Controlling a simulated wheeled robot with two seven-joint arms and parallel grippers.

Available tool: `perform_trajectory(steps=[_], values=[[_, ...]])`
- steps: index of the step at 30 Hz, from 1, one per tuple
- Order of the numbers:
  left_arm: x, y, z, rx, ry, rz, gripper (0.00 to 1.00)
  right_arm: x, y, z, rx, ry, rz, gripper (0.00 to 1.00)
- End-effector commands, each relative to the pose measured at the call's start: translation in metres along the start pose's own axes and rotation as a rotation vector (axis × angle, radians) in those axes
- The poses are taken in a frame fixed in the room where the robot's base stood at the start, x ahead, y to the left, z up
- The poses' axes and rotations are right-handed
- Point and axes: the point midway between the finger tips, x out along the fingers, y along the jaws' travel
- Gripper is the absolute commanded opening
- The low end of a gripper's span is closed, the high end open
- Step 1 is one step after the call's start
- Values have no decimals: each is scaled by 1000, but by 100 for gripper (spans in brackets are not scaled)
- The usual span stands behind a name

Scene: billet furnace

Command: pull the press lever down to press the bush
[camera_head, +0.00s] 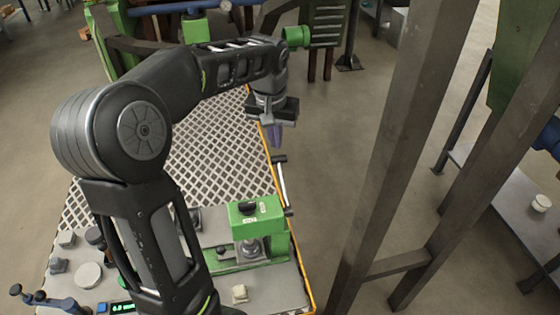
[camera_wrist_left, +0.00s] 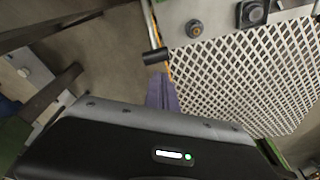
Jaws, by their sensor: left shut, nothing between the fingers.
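The press (camera_head: 256,220) is a green frame on the grey end of the bench. Its lever (camera_head: 282,183) is a thin pale rod with a dark grip (camera_head: 279,159) at its upper end, rising from the press's right side. My left gripper (camera_head: 275,134) is above the bench's right edge, beyond the grip in the head view, with its fingers pointing down, shut and empty. In the left wrist view the purple-grey fingers (camera_wrist_left: 162,92) show just below the dark lever grip (camera_wrist_left: 155,56), apart from it in the picture. I cannot make out the bush under the ram. My right gripper is not in view.
A white mesh surface (camera_head: 215,150) covers the bench's far part. Small blocks, a pale disc (camera_head: 88,276) and a digital gauge (camera_head: 122,307) lie at the near left. Steel posts (camera_head: 395,150) stand to the right, with open floor between.

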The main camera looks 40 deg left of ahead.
Motion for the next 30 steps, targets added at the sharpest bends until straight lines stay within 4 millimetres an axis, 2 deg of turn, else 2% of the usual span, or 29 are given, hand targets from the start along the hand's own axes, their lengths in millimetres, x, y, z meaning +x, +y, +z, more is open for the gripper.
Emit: perform_trajectory(steps=[12, 24, 30], values=[[-4, 0, -1, 0, 1, 0, 0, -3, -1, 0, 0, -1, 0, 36], [-48, 0, -10, 0, 1, 0, 0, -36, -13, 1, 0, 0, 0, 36], [-51, 0, -10, 0, 0, 0, 0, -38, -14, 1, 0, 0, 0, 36]])
